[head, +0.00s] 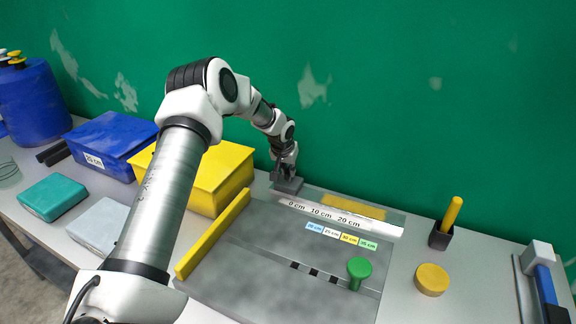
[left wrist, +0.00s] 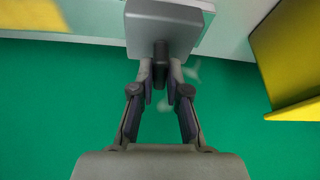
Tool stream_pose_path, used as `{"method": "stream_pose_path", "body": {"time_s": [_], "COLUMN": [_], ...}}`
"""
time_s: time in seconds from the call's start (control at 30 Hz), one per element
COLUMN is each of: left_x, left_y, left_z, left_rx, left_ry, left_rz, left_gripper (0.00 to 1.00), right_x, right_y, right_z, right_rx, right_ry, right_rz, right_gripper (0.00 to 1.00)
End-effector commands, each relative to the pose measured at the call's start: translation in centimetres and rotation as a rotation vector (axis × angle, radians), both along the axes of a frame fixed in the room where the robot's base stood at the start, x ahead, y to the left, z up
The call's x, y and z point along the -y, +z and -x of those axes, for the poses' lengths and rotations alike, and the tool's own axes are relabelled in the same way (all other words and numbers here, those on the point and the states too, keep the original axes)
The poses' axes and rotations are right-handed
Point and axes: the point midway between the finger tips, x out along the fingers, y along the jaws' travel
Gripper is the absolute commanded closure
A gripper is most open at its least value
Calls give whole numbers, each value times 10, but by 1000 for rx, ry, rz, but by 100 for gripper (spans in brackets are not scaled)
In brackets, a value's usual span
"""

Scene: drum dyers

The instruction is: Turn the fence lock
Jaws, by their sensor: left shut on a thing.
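A grey block (head: 289,186) sits at the back left corner of the grey ruled board (head: 250,280). My left gripper (head: 284,168) reaches down to it from the left. In the left wrist view my left gripper (left wrist: 160,85) has its fingers closed around a short dark knob (left wrist: 160,60) that stands out from the grey block (left wrist: 165,28). This knob appears to be the fence lock. In the head view the gripper hides the knob. A long yellow bar (head: 212,235), which looks like the fence, lies along the board's left edge. My right gripper is not in view.
A yellow box (head: 215,180) and a blue box (head: 112,140) stand left of the board. A green knob (head: 359,268) stands at the board's right side. A yellow disc (head: 432,279) and a dark holder (head: 440,236) are further right. The green wall (head: 380,100) rises close behind.

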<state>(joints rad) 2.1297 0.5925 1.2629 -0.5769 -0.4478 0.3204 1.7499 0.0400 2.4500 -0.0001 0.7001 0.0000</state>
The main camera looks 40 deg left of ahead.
Motion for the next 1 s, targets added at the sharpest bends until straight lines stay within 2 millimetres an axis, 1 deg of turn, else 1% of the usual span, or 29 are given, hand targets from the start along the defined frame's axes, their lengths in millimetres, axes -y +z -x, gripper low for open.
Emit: {"method": "stream_pose_path", "body": {"time_s": [0.03, 0.1, 0.3, 0.5, 0.7, 1.0], "left_x": [1, 1, 2, 2, 2, 2], "left_y": [4, 5, 3, 0, -1, -1], "left_z": [1, 1, 0, -1, -1, -1], "left_rx": [-5, -5, -4, -3, -1, -3], "left_ry": [25, 72, 226, 369, 472, 529], "left_rz": [-1, -2, -2, -1, 0, 1], "left_gripper": [100, 100, 100, 100, 100, 100], "right_x": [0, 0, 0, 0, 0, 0], "right_y": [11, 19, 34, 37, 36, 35], "right_z": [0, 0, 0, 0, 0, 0], "right_rx": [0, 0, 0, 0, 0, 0], "right_ry": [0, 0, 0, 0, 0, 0], "right_rz": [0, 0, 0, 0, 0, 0], "right_gripper": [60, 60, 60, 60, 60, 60]}}
